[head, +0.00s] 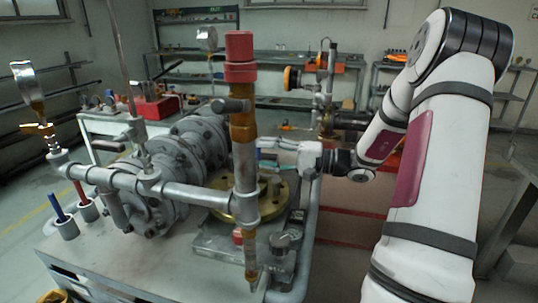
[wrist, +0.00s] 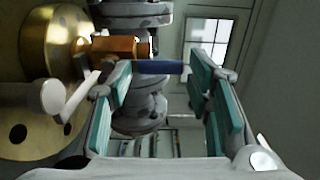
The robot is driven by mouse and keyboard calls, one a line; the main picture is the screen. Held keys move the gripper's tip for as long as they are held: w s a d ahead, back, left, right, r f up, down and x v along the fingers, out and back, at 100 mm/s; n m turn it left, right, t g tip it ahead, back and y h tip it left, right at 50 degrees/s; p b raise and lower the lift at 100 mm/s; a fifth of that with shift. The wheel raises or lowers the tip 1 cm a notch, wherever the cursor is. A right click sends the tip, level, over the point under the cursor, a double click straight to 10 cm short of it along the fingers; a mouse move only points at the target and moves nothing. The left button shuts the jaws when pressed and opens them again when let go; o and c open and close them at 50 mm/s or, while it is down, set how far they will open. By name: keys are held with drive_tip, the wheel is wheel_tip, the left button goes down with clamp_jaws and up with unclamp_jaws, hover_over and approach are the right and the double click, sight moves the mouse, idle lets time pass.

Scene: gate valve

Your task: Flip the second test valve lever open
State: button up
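A lever with a blue grip (wrist: 170,67) shows in the wrist view, joined to an orange-brass valve body (wrist: 118,46) beside a round brass flange (wrist: 50,38). My gripper (wrist: 160,76) is open, its teal-padded fingers apart. The blue grip spans the gap near the fingertips; I cannot tell whether it touches them. In the head view my gripper (head: 264,158) reaches left from the right side, partly hidden behind the upright brass pipe (head: 243,140) with a red cap. The blue-gripped lever is not clearly visible there.
The grey gate valve body (head: 150,185) and its piping fill the bench. A pressure gauge (head: 27,80) stands at left. A pale rod (wrist: 75,100) projects near the left finger in the wrist view. Shelves (head: 270,75) line the back wall.

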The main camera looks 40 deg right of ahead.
drive_tip(key=v, duration=1.2)
drive_tip(key=shift+s+d, duration=0.1)
idle(0.4)
